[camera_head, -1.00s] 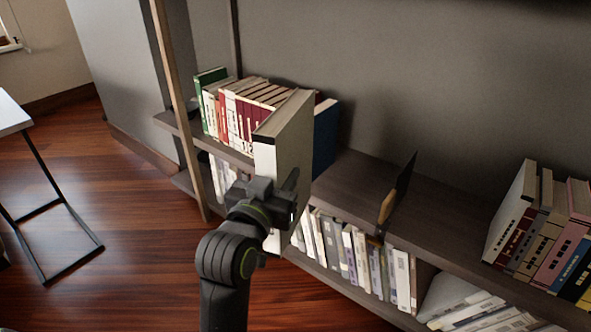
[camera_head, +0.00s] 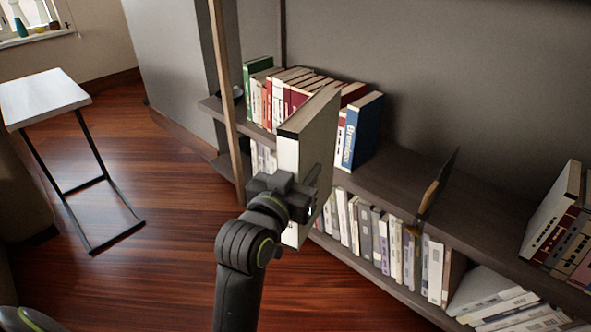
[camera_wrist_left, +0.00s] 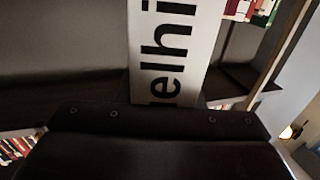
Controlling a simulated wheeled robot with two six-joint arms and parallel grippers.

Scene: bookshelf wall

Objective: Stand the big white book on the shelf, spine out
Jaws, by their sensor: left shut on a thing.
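The big white book (camera_head: 318,138) is held upright in front of the shelf (camera_head: 395,190) in the head view, and hides part of the book row behind it. My left gripper (camera_head: 300,188) is shut on the lower part of the white book. In the left wrist view the white book (camera_wrist_left: 172,50) shows a white face with large black letters reading "elhi", and the dark gripper body (camera_wrist_left: 160,140) fills the lower part. My right gripper is not in view.
A row of books ends in a blue book (camera_head: 362,132). Right of it is bare shelf, up to a thin dark upright piece (camera_head: 437,190). More books (camera_head: 565,225) stand at far right. A wooden post (camera_head: 224,90) rises at left. A small white table (camera_head: 45,97) stands on the floor.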

